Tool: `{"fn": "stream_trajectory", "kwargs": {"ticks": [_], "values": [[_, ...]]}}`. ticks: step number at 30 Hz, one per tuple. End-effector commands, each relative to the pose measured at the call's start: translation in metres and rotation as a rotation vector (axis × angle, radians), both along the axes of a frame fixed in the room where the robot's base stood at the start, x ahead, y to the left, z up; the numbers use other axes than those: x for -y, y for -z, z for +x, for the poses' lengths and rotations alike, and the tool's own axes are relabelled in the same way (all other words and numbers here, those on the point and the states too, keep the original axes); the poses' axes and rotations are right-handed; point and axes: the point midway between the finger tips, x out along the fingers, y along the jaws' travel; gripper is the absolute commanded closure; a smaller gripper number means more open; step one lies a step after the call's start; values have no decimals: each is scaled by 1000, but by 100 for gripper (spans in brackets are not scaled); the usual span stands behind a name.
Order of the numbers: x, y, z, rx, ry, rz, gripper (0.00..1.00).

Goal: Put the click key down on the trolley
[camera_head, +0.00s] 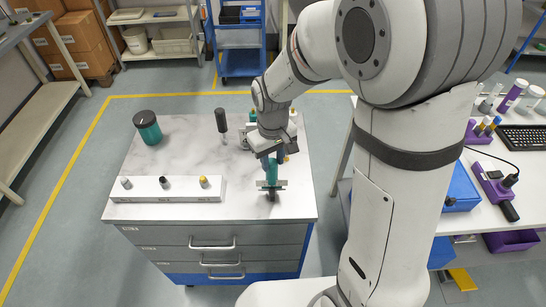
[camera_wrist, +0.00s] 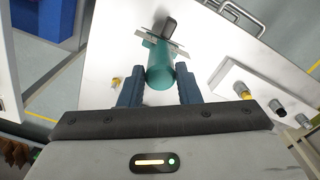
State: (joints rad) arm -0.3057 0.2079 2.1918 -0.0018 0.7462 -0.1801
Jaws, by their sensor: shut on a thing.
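My gripper (camera_head: 272,157) is shut on the teal handle of the click key (camera_head: 271,174). It is over the front right part of the trolley (camera_head: 190,207), which has a pale marbled top and grey drawers. The key has a flat metal crossbar and a dark end, which points down toward the top near the front edge. In the wrist view the teal handle (camera_wrist: 160,67) sits between the blue fingers (camera_wrist: 159,92), with the crossbar and dark end beyond them. I cannot tell whether the dark end touches the top.
A white rack (camera_head: 150,189) with three small fittings stands at the trolley's front left. A teal jar (camera_head: 148,128) with a dark lid is at the back left, and a dark-handled tool (camera_head: 221,122) stands at the back middle. Bare top lies between them. A white table (camera_head: 521,165) is to the right.

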Motion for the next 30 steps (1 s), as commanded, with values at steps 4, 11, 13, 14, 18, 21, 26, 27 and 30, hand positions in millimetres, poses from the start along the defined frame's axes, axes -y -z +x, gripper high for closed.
{"fn": "stream_trajectory", "kwargs": {"ticks": [4,11,13,14,18,21,26,27,30], "values": [[0,0,0,1,0,0,100],[0,2,0,0,0,0,62],[0,2,0,0,0,0,57],[0,2,0,0,0,0,54],[0,2,0,0,0,0,48],[0,2,0,0,0,0,48],[0,-3,0,0,0,0,48],[0,-6,1,3,0,1,48],[-1,-21,1,6,-1,2,48]]}}
